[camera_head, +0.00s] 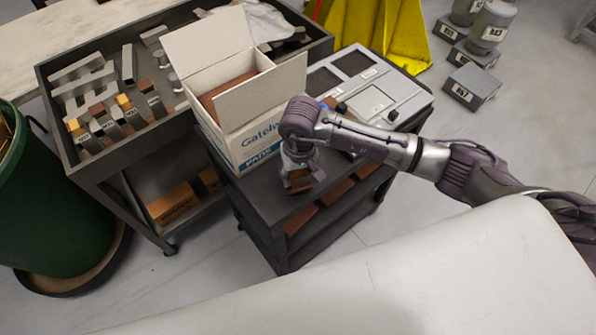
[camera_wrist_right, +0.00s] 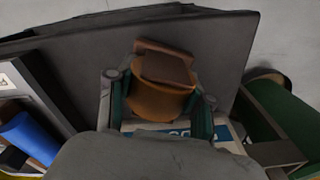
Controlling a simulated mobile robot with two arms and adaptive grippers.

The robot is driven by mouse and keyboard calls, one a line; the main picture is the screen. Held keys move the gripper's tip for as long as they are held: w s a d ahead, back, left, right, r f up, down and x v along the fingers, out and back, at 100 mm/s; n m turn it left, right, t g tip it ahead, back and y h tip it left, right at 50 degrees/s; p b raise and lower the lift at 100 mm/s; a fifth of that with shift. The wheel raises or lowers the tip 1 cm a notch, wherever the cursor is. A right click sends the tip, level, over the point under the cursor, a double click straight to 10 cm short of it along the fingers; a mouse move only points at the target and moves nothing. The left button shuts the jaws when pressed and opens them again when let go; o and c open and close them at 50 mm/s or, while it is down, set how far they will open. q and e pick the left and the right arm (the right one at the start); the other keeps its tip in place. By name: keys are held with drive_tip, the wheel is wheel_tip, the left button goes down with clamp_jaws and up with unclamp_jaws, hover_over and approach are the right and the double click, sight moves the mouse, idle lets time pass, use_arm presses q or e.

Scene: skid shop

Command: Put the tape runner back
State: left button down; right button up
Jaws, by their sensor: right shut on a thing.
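The tape runner (camera_head: 299,183) is a small orange-brown block-like thing with a darker brown top piece. My right gripper (camera_head: 299,172) is shut on it, pointing down over the bare front part of the dark cart's top (camera_head: 262,196). In the right wrist view the tape runner (camera_wrist_right: 162,98) sits between the two fingers of the gripper (camera_wrist_right: 160,88). I cannot tell whether it touches the cart top. My left gripper is not in view.
An open white carton (camera_head: 248,140) stands behind the gripper on the cart. A grey device with panels (camera_head: 405,100) lies to its right. A tray table (camera_head: 110,165) with several blocks is at the left, by a green bin (camera_head: 40,205). A pale surface (camera_head: 400,275) fills the front.

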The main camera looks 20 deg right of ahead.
drive_tip(key=shift+f, duration=0.2)
drive_tip(key=shift+a, duration=0.1)
drive_tip(key=shift+f, duration=0.2)
drive_tip(key=o, duration=1.5)
drive_tip(key=shift+c, duration=0.2)
